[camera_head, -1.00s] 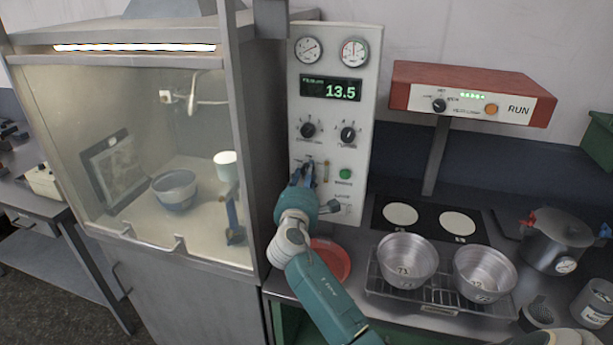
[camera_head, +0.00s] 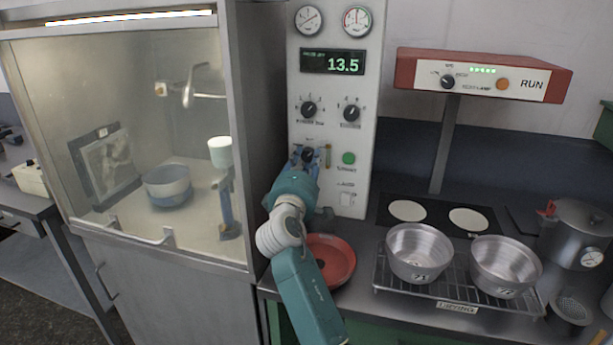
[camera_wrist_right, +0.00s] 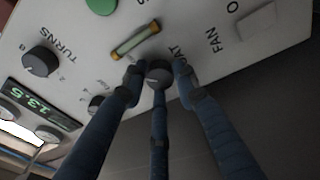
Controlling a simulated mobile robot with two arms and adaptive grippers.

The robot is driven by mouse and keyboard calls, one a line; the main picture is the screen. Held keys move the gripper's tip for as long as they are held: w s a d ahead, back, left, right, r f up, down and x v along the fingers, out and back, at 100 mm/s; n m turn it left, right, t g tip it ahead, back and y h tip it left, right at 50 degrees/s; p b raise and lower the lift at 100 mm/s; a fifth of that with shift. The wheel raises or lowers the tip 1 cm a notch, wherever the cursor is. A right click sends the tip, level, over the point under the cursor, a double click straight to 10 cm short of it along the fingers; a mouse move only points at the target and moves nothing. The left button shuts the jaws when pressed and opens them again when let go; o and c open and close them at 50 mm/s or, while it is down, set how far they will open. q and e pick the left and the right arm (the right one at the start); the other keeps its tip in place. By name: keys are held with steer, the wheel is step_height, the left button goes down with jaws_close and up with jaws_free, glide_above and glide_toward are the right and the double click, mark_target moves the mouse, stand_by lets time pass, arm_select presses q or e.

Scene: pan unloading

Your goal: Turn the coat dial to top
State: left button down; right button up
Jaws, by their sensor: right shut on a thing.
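The coat dial (camera_wrist_right: 158,72) is a dark round knob on the light grey control panel, beside the partly covered label ending in "AT" in the right wrist view. In the head view the dial (camera_head: 308,153) shows just above my gripper. My right gripper (camera_wrist_right: 157,80) has its blue fingers closed around the dial from its sides. In the head view my right gripper (camera_head: 303,160) reaches up to the lower left of the panel. The fingers cover part of the dial, so its pointer direction cannot be read. My left gripper is not in view.
Two more knobs (camera_head: 309,110) and (camera_head: 351,113) sit above, with a green button (camera_head: 348,158) to the right and a white switch (camera_head: 347,199) below. A glass-fronted cabinet (camera_head: 245,130) stands close on the left. A red dish (camera_head: 340,262) lies below my arm.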

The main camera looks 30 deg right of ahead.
steer(key=shift+f+m+b, duration=0.15)
steer(key=shift+m+b, duration=0.8)
steer(key=shift+b, duration=0.1)
steer(key=shift+f+m+b, duration=0.15)
steer(key=shift+m+b, duration=0.8)
steer(key=shift+b, duration=0.05)
steer(key=o, duration=1.1)
steer(key=shift+r+h, duration=0.15)
steer(key=shift+h, duration=0.15)
steer(key=v, duration=0.7)
steer(key=shift+s+a, duration=0.15)
steer(key=shift+a, duration=0.1)
